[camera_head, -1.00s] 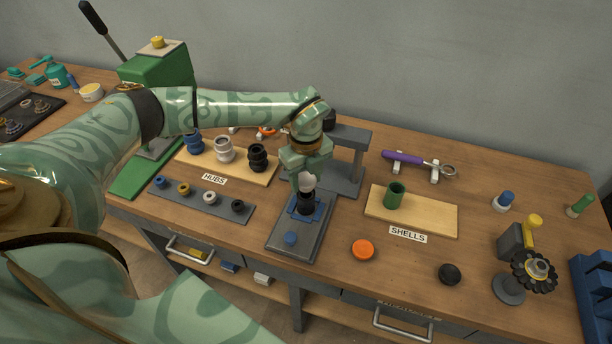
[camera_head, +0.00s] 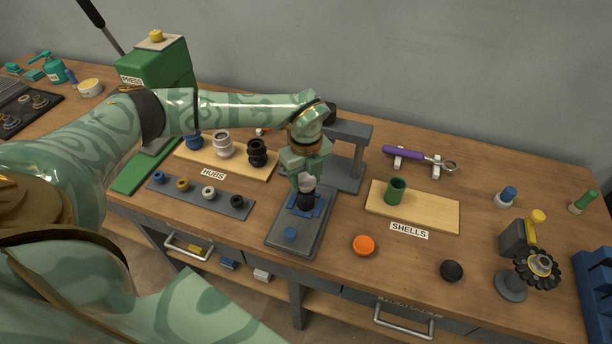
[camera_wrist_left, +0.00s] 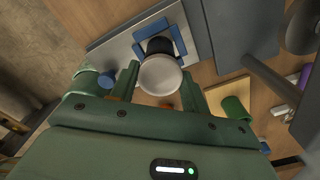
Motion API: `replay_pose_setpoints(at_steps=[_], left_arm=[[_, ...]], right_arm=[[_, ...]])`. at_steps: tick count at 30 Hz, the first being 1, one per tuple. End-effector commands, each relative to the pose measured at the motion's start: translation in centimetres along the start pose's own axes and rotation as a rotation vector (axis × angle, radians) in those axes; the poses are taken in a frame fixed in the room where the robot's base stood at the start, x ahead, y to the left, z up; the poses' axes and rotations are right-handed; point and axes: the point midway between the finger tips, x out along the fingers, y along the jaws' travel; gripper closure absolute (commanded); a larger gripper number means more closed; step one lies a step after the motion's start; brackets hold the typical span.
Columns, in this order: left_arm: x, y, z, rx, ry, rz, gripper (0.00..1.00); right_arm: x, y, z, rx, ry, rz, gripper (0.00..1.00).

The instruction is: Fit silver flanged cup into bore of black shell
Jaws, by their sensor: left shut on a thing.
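The silver flanged cup (camera_head: 307,181) is between the fingers of my left gripper (camera_head: 307,177), which is shut on it. It shows as a pale round face in the left wrist view (camera_wrist_left: 159,76). The black shell (camera_head: 305,201) stands upright in a blue holder (camera_head: 318,212) on a grey fixture plate. In the left wrist view the shell (camera_wrist_left: 160,45) shows partly behind the cup. The cup is right over the shell's top. I cannot tell whether it touches or enters the bore, which is hidden. My right gripper is not in view.
The grey fixture's upright frame (camera_head: 352,150) stands close behind my left gripper. The hubs board (camera_head: 235,165) lies to the left, and the shells board (camera_head: 432,212) with a green shell (camera_head: 396,190) to the right. An orange disc (camera_head: 364,246) and black disc (camera_head: 452,271) lie in front.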

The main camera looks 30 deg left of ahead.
Motion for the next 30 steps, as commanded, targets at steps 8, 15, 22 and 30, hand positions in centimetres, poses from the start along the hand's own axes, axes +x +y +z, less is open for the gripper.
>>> replay_pose_setpoints(at_steps=[8,15,22,30], left_arm=[[0.6,0.0,0.0,0.000,0.000,-0.001,0.46],[0.6,0.0,0.0,0.000,0.000,-0.001,0.29],[-0.5,-0.1,0.0,0.001,0.000,-0.002,0.29],[-7.2,-0.1,0.1,0.001,-0.002,-0.005,0.29]], right_arm=[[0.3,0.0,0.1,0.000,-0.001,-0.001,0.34],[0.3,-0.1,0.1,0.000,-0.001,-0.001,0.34],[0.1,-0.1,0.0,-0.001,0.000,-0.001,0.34],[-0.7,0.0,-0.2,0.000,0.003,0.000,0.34]])
